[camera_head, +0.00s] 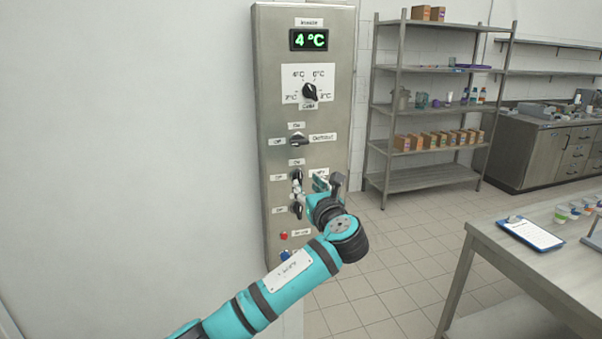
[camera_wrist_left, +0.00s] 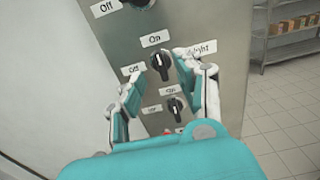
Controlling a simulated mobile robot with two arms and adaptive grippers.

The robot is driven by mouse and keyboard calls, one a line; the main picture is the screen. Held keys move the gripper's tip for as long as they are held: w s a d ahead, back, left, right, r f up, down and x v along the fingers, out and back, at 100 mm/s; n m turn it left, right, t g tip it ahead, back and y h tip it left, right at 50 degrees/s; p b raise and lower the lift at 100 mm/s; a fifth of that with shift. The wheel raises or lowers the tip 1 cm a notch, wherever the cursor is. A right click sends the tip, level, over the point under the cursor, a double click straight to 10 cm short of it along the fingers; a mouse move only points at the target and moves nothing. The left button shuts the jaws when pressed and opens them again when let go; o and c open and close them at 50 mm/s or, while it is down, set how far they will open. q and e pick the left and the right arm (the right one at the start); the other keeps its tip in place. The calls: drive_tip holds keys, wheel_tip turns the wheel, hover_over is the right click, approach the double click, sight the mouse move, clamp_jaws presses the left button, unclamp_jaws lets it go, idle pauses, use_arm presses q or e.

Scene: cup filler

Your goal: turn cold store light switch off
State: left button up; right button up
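The cold store control panel (camera_head: 305,120) stands upright against the white wall. Its light switch (camera_wrist_left: 161,66) is a black knob with a pale mark pointing roughly up, toward the "On" label (camera_wrist_left: 155,39). The "Off" label (camera_wrist_left: 133,70) is to its left, and the partly covered "Light" label (camera_wrist_left: 203,47) is to its right. My left gripper (camera_wrist_left: 163,70) is open, with one finger on each side of the knob; I cannot tell whether either touches it. In the head view my left gripper (camera_head: 308,184) is at the panel and partly hides the switch. My right gripper is out of view.
Another knob (camera_wrist_left: 174,103) sits just below the light switch, and a larger switch (camera_head: 299,140) is above. A red button (camera_head: 284,236) is low on the panel. A shelf rack (camera_head: 430,110) and a table (camera_head: 550,265) are to the right, with clear floor between.

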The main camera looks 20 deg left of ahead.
sight(301, 176)
use_arm(q)
drive_tip(key=x, duration=0.6)
drive_tip(key=shift+p, duration=0.35)
drive_tip(key=shift+s, duration=0.1)
drive_tip(key=shift+c, duration=0.3)
clamp_jaws()
